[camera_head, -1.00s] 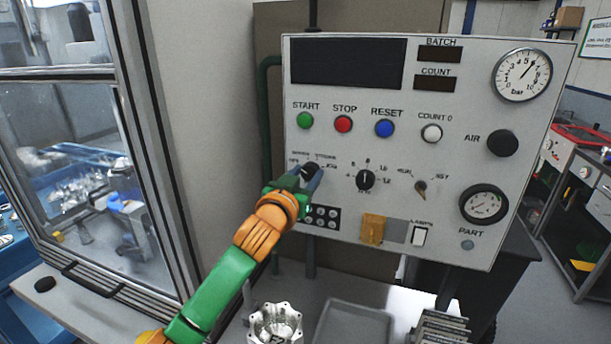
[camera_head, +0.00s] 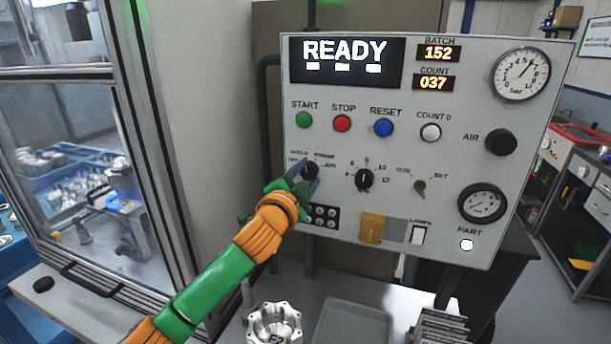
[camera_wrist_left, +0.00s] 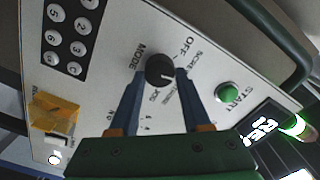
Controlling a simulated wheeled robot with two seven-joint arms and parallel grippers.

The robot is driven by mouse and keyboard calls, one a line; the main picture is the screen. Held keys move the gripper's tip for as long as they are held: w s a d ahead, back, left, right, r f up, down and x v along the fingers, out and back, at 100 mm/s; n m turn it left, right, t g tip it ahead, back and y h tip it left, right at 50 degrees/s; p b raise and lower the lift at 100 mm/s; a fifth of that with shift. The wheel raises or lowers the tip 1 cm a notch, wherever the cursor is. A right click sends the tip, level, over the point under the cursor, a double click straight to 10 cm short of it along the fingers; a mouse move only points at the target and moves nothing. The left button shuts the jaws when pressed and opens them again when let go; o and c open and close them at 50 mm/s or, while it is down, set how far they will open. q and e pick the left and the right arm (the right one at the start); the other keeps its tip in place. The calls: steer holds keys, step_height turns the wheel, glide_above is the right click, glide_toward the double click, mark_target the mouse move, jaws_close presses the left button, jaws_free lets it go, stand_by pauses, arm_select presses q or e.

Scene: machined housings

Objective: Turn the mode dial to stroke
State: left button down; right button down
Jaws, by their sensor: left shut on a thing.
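The black round mode dial (camera_head: 310,170) is on the left of the control panel, below the start button. My left gripper (camera_head: 307,182) is on it, largely covering its lower side. In the left wrist view the dial (camera_wrist_left: 160,71) sits between the two blue fingers of the left gripper (camera_wrist_left: 159,76), which is shut on it. A white mark on the dial points right in that view, toward the printed labels between OFF and JOG. The small lettering is blurred, so the exact label is unclear. My right gripper is not in view.
The panel display (camera_head: 347,60) reads READY, with batch 152 and count 037. Beside the dial are another black knob (camera_head: 364,180), a key switch (camera_head: 420,186) and a keypad (camera_head: 322,216). A machined housing (camera_head: 274,323) and a grey tray (camera_head: 352,325) are below.

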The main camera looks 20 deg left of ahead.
arm_select(q)
steer(key=m, duration=0.6)
steer(key=shift+r, duration=0.1)
steer(key=shift+m, duration=0.4)
stand_by(0.3)
steer(key=c, duration=0.6)
jaws_free()
steer(key=shift+o, duration=1.2)
steer(key=shift+w, duration=0.15)
steer(key=shift+f, duration=0.2)
